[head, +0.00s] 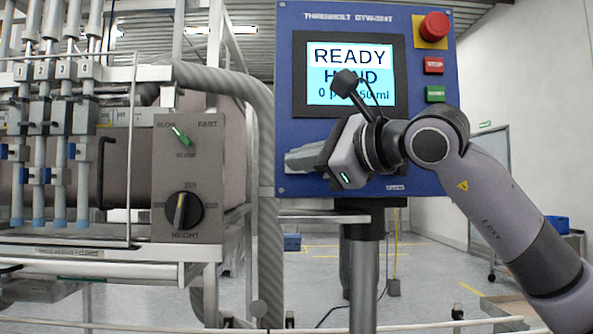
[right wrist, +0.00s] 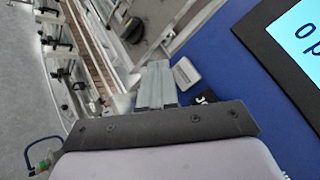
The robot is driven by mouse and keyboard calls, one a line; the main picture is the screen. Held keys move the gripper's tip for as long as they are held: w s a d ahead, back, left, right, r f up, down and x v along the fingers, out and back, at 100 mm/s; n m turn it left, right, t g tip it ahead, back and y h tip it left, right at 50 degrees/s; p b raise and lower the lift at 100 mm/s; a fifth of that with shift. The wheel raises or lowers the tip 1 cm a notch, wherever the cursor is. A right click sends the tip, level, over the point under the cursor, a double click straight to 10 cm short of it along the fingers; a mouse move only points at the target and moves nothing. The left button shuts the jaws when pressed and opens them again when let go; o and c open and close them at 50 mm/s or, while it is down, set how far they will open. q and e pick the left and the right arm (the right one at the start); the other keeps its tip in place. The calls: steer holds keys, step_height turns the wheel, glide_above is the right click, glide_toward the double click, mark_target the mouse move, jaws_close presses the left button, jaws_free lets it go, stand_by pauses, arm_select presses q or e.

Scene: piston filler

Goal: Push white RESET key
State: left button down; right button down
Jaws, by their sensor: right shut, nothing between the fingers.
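The blue control panel (head: 350,15) stands in the middle of the head view, its screen (head: 335,55) reading READY. My right gripper (head: 290,163) is in front of the panel's lower left part, fingers pointing left and shut, with nothing between them. In the right wrist view the shut fingertips (right wrist: 157,68) are just left of a white key (right wrist: 187,73) on the blue panel, probably RESET; its lettering is not readable. I cannot tell whether they touch. In the head view the gripper hides that key. My left gripper is not in view.
A red mushroom button (head: 434,27), a red STOP key (head: 434,65) and a green key (head: 435,94) line the panel's right side. The filler's grey box with a black knob (head: 184,212) and a thick grey hose (head: 265,130) stand left of the panel.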

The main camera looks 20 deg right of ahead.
steer(key=s, duration=0.1)
steer(key=s+b, duration=0.1)
steer(key=shift+s+a, duration=0.35)
stand_by(0.5)
